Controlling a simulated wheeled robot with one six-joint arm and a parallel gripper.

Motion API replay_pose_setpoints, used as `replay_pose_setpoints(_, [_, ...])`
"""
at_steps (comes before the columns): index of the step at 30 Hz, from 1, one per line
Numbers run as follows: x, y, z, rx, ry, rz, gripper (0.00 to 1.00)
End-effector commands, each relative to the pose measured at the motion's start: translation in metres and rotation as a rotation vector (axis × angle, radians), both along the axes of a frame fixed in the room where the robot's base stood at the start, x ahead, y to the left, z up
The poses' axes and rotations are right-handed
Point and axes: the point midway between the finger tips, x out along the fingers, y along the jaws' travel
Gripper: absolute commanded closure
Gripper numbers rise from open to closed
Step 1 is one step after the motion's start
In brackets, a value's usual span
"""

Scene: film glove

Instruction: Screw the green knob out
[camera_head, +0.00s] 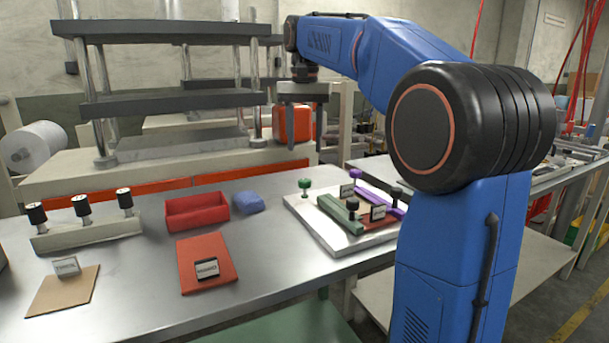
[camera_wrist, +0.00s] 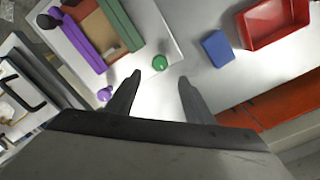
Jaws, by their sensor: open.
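The green knob (camera_head: 304,184) stands upright at the far left corner of the white plate (camera_head: 296,207) on the metal table. The fingers are apart from the knob. A green bar (camera_head: 340,214) lies on the plate beside the knob.
The steel press (camera_head: 170,100) stands behind.

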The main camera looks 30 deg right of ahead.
Motion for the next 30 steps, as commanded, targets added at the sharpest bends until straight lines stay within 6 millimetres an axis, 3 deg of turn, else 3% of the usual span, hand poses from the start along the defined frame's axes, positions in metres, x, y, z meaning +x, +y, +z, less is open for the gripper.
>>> replay_pose_setpoints(9, [-0.001,0.0,-0.057,0.0,0.002,0.0,0.52])
replay_pose_setpoints(15, [-0.001,0.0,-0.083,0.0,0.001,0.0,0.52])
replay_pose_setpoints(21, [-0.001,0.0,-0.096,0.0,0.0,0.0,0.52])
replay_pose_setpoints(30, [0.0,0.0,-0.097,0.0,0.0,0.0,0.52])
